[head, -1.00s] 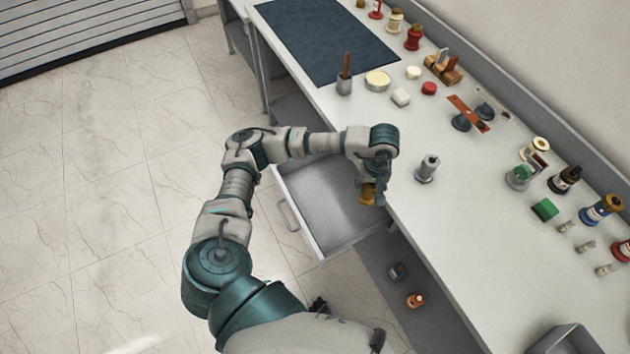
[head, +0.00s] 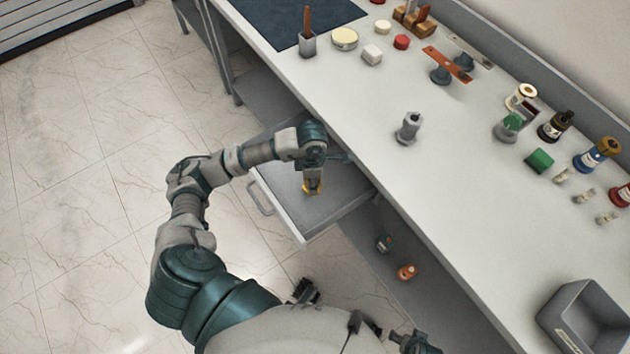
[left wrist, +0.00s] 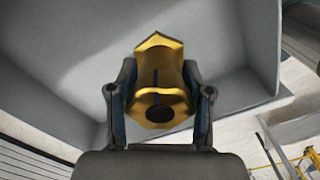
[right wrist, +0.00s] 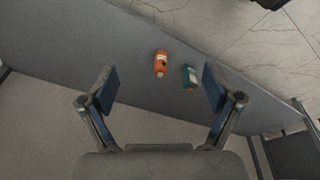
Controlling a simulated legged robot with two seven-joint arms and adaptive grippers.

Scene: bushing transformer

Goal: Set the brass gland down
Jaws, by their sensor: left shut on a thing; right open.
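The brass gland (head: 311,188) is a gold, hex-edged piece with a round dark hole. It also fills the middle of the left wrist view (left wrist: 160,55). My left gripper (head: 313,178) is shut on it, with a finger on each side of the gland in the left wrist view. The gland is over or inside the open grey drawer (head: 345,197) under the bench. I cannot tell whether it touches the drawer floor. My right gripper (right wrist: 160,88) is open and empty, and its wrist view looks down at the lower shelf.
The bench top (head: 400,205) carries a grey metal fitting (head: 408,128), several bottles and insulators along the back, and a grey bin (head: 588,318) at the near right. An orange bottle (head: 406,271) and a dark green bottle (head: 384,244) are on the lower shelf.

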